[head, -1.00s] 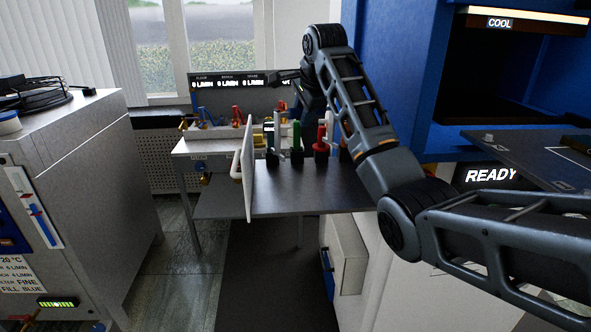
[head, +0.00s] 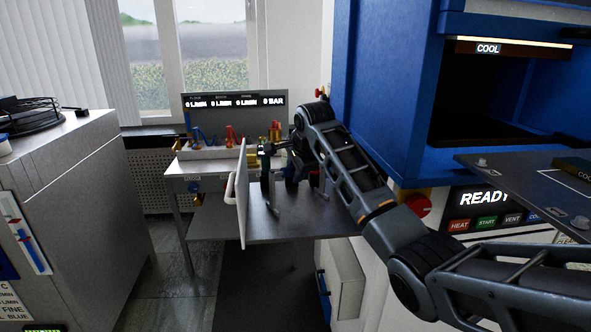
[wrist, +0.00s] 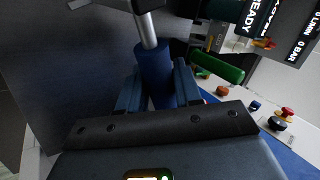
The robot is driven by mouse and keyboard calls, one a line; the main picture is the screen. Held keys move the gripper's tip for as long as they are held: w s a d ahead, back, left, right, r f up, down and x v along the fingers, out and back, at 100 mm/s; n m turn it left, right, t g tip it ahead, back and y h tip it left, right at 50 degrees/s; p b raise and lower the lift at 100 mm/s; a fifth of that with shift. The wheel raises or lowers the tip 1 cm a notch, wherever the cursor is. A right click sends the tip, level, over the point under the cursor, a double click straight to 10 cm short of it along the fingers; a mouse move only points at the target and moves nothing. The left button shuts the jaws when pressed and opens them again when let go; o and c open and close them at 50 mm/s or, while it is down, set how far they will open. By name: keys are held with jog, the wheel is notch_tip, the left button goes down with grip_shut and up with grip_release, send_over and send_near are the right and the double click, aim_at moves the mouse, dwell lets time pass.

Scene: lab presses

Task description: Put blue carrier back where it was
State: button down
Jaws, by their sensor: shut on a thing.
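The blue carrier (wrist: 155,72) shows in the wrist view as a dark blue cylinder with a metal rod at its far end. My gripper (wrist: 157,85) is shut on it, one finger on each side. In the head view my gripper (head: 278,168) is over the dark shelf (head: 285,228), beside the upright white panel. I cannot tell whether the carrier touches the shelf. A green carrier (wrist: 218,67) is just right of my gripper in the wrist view. My arm hides most of the carriers in the head view.
The upright white panel (head: 242,195) with a handle borders the shelf on the left. A bench with a gauge display (head: 235,101) stands behind. The blue press (head: 385,90) and its dark tray (head: 535,180) are at the right. A grey cabinet (head: 70,200) is at the left.

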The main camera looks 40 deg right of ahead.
jog(key=c, duration=0.8)
grip_release()
jog(key=shift+o, duration=0.2)
jog(key=b+v, duration=0.1)
jog(key=v, duration=1.1)
